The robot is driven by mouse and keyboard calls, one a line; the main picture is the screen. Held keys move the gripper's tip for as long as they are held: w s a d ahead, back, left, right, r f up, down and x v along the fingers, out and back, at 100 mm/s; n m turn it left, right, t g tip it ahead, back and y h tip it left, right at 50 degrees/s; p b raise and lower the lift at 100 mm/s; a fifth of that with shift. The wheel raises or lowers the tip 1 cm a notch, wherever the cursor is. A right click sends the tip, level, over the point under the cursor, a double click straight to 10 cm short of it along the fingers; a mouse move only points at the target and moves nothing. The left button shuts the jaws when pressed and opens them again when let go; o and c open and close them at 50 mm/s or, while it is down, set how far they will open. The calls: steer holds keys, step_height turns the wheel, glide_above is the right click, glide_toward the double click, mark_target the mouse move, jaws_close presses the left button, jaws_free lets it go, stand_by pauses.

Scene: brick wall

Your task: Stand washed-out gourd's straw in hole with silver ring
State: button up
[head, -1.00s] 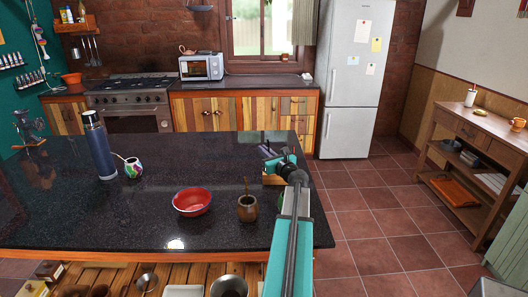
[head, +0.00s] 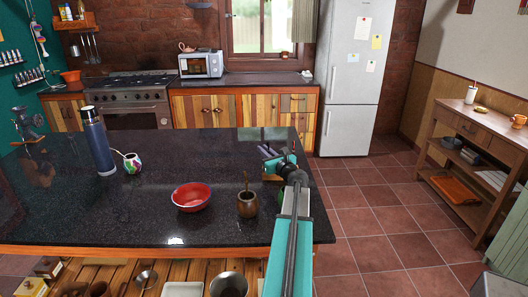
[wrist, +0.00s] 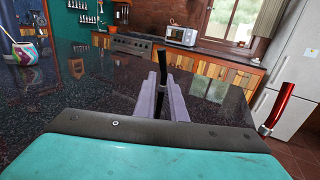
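My gripper (wrist: 163,95) is over the right end of the dark counter, its two grey-purple fingers close together. A thin dark straw (wrist: 161,56) stands between the fingers and sticks up past their tips; its lower end is hidden. The gripper also shows small in the head view (head: 268,153). A brown gourd (head: 247,205) with a straw stands near the front edge. A colourful gourd (head: 133,163) with a pale straw stands at the left, also in the wrist view (wrist: 24,51). A red tube with a silver end (wrist: 279,107) is right of my gripper. I cannot make out a ringed hole.
A red bowl (head: 191,197) sits left of the brown gourd. A blue flask (head: 98,142) stands beside the colourful gourd. A small wooden piece (head: 272,178) is partly hidden by my arm. The counter's (head: 130,215) left front is clear.

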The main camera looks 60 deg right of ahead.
steer(key=o, duration=0.3)
steer(key=shift+s+a, duration=0.1)
steer(key=shift+s, duration=0.05)
steer(key=b+v, duration=0.2)
steer(key=v, duration=0.5)
steer(key=shift+s+a+f, duration=0.15)
steer(key=shift+a+f, duration=0.05)
steer(key=shift+f, duration=0.1)
stand_by(1.0)
steer(key=shift+r+p, duration=0.4)
steer(key=shift+s+d+r+p, duration=0.15)
steer(key=shift+s+r+p, duration=0.5)
steer(key=shift+r, duration=0.15)
